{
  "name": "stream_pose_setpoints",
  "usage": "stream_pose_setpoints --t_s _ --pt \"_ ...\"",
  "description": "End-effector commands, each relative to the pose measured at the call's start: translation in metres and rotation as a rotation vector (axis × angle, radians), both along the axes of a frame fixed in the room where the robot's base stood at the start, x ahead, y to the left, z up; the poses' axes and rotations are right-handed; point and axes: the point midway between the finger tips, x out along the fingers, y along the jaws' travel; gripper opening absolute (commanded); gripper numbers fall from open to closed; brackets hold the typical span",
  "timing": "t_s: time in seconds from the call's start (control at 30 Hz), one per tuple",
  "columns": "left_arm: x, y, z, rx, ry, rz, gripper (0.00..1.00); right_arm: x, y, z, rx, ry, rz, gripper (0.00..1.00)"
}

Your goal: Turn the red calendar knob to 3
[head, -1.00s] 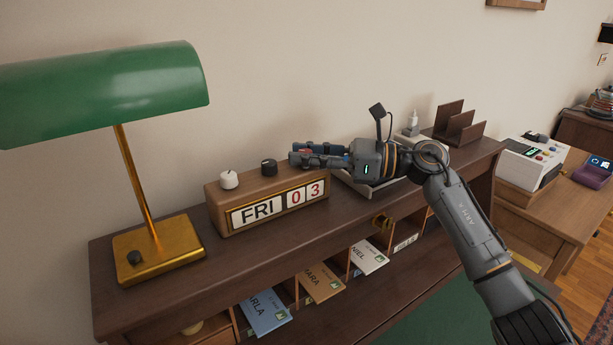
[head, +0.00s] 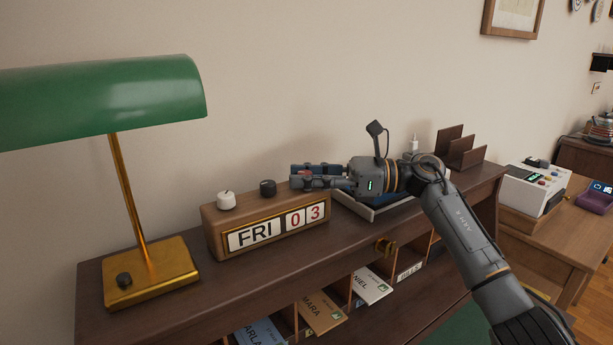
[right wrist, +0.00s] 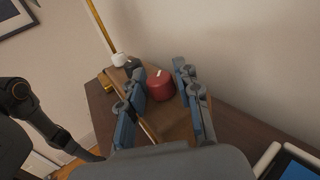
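The wooden calendar box (head: 222,238) stands on top of the desk hutch and reads FRI 03, with the digits in red. The red knob (right wrist: 160,84) sits on the right end of its top, beside the black knob (head: 267,187) and the white knob (head: 226,200). My right gripper (head: 302,176) reaches in from the right at the red knob. In the right wrist view, its open fingers stand on either side of the red knob, with small gaps visible. In the head view the fingers mostly hide the red knob. My left gripper is not in view.
A green-shaded brass lamp (head: 150,270) stands left of the calendar. A tray (head: 372,207) lies under my right wrist, and a dark wooden letter rack (head: 462,152) stands farther right. The wall is close behind. Envelopes (head: 322,312) fill the pigeonholes below.

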Motion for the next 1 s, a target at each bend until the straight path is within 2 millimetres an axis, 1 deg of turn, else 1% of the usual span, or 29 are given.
stream_pose_setpoints --t_s 0.07,0.33,0.47,0.57,0.8,0.9,1.0 --pt "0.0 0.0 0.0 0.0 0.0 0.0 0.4 0.0 0.0 0.0 0.0 0.0 0.0 0.5" --pt "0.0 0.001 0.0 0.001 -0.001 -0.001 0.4 0.0 -0.001 0.0 0.001 0.0 -0.001 0.5" --pt "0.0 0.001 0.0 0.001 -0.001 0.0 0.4 0.001 -0.01 0.0 0.001 0.0 -0.003 0.5" --pt "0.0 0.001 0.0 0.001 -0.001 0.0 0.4 0.001 -0.026 0.0 0.001 0.0 -0.004 0.5" --pt "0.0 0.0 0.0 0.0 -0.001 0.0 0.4 0.001 -0.078 0.0 0.0 0.001 -0.005 0.5" --pt "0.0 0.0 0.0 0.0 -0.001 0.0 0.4 0.001 -0.096 0.0 0.0 0.0 -0.004 0.5" --pt "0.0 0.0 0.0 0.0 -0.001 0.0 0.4 0.001 -0.109 0.0 0.0 0.001 -0.003 0.5"
